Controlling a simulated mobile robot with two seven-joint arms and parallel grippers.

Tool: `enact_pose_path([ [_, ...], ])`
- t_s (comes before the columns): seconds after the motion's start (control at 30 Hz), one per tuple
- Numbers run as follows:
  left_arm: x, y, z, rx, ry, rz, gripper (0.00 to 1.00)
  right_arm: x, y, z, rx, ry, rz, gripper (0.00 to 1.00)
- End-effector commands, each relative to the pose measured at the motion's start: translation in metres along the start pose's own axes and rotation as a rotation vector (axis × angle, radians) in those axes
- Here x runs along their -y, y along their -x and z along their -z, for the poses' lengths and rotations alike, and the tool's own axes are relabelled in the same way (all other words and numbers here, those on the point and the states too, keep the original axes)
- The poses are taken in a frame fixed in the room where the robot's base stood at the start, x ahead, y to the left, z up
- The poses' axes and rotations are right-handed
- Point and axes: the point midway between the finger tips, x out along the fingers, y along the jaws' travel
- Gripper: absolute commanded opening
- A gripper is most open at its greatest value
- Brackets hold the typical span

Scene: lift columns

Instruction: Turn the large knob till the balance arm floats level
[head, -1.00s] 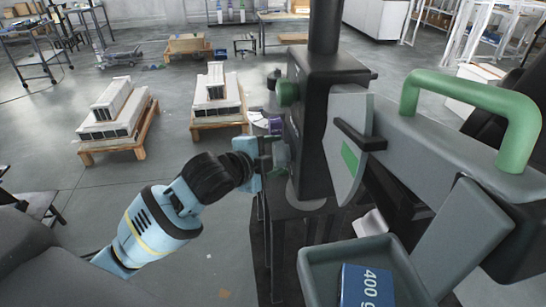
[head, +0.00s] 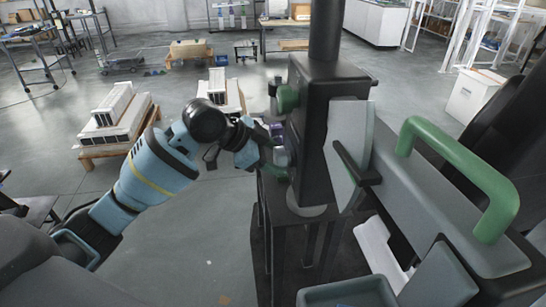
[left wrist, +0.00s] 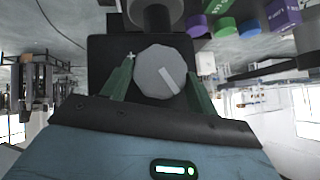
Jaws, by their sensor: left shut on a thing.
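The large knob (left wrist: 160,72) is a round grey dial with a pale line slanting down to the right, in the left wrist view. My left gripper (left wrist: 157,78) is shut on it, one green finger on each side. In the head view the gripper (head: 274,160) is at the left side of the dark column head and mostly hides the knob. The balance arm (head: 433,200) is a grey beam with a green handle (head: 462,170), running toward the lower right. A black pointer (head: 354,168) crosses the grey plate (head: 349,125). Whether the beam is level, I cannot tell.
A smaller green knob (head: 288,98) sits above, on the column head (head: 313,130). A grey tray (head: 350,293) is at the bottom edge. Purple and green labelled pieces (left wrist: 246,24) hang close at the upper right of the wrist view. Open floor lies left of the column.

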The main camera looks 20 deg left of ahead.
Motion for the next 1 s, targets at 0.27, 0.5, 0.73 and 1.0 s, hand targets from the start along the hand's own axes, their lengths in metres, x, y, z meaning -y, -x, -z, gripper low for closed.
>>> enact_pose_path([
  [0.27,0.001,-0.0006,0.0,-0.001,0.051,-0.051,0.36,0.0002,0.0,-0.0002,0.0,0.0,0.0,0.0],
  [0.5,0.001,-0.0008,0.0,-0.001,0.057,-0.057,0.36,0.0003,0.0,-0.0003,0.0,0.0,0.0,0.0],
  [0.73,0.0009,-0.0009,0.0,-0.001,0.057,-0.057,0.6,0.0002,0.0,-0.0004,0.001,0.0,0.0,0.0],
  [1.0,0.001,-0.0007,-0.0001,-0.001,0.056,-0.056,0.81,0.0002,0.0,-0.0004,0.001,0.0,0.0,0.0],
])
